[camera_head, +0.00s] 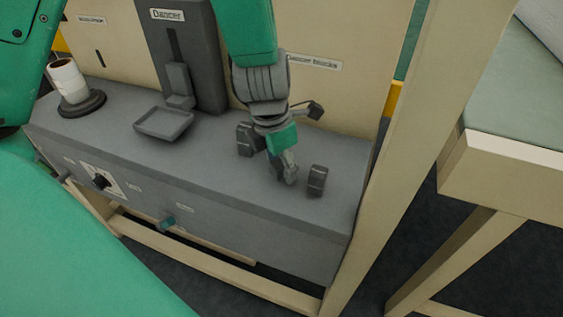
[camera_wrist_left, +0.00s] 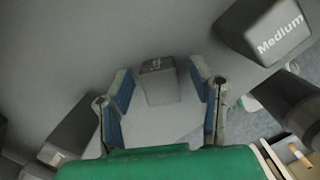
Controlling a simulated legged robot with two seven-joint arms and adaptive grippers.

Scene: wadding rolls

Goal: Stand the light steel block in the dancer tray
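The dancer tray (camera_head: 165,124) is a shallow grey tray on the bench in front of the Dancer column, and it looks empty. My left gripper (camera_head: 288,172) points down over the right part of the bench. In the left wrist view the left gripper (camera_wrist_left: 162,105) has its two fingers spread. A small grey block (camera_wrist_left: 160,86) sits between and just beyond them, with space on both sides; its label is too small to read, but it may be the light steel block. The gripper mostly hides it in the head view. My right gripper is not in view.
A block labelled Medium (camera_wrist_left: 265,32) stands at upper right in the wrist view. Other dark blocks (camera_head: 317,180) (camera_head: 245,138) stand around the gripper. A white roll (camera_head: 67,80) is on a round base at the left. Bench top between tray and blocks is clear.

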